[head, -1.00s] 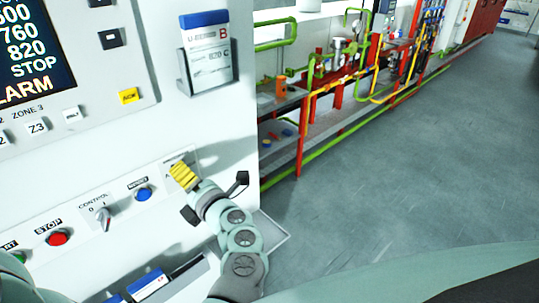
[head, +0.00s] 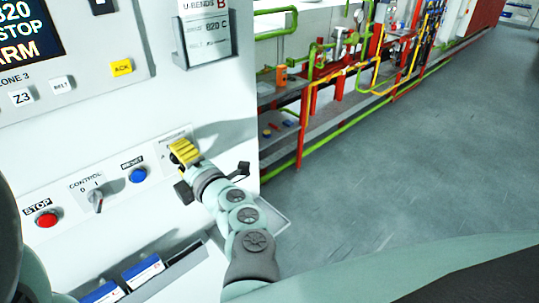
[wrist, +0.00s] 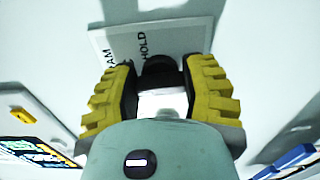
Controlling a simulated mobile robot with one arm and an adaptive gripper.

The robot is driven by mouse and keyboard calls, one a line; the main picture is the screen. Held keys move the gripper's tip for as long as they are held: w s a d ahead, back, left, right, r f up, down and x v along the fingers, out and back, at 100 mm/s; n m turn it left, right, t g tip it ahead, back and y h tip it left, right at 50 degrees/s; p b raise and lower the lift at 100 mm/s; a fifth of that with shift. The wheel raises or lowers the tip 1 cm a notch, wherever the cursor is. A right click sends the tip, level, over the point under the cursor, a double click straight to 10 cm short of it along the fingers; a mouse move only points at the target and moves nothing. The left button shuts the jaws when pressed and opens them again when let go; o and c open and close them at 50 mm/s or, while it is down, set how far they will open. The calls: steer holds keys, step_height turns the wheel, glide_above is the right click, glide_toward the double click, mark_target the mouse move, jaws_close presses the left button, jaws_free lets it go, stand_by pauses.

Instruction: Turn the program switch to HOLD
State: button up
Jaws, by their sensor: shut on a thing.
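The program switch shows in the wrist view as a black knob (wrist: 160,72) on a pale label plate (wrist: 100,42). The word HOLD and the letters AM can be read on the plate beside it. My gripper (wrist: 158,88) has its yellow ribbed fingers on both sides of the knob and is shut on it. In the head view my gripper (head: 184,152) is at the panel, right of the blue RESET button. The fingers mostly cover the switch there. Which mark the knob points to cannot be told.
Left of the switch are the blue RESET button (head: 138,175), the CONTROL switch (head: 96,200) and the red STOP button (head: 46,218). A document holder (head: 205,40) is above, and a tray with blue-topped items (head: 143,270) below. Open floor (head: 400,170) lies right.

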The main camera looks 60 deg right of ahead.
steer(key=m+p, duration=0.1)
steer(key=m, duration=0.1)
steer(key=shift+m, duration=0.4)
steer(key=m+p, duration=0.2)
steer(key=m, duration=0.2)
steer(key=shift+f+m, duration=0.1)
steer(key=shift+m, duration=0.2)
steer(key=m+p, duration=0.2)
steer(key=m, duration=0.2)
steer(key=shift+a, duration=0.1)
steer(key=shift+f+m+p, duration=0.15)
steer(key=shift+m+p, duration=0.55)
steer(key=shift+m, duration=0.6)
steer(key=o, duration=1.2)
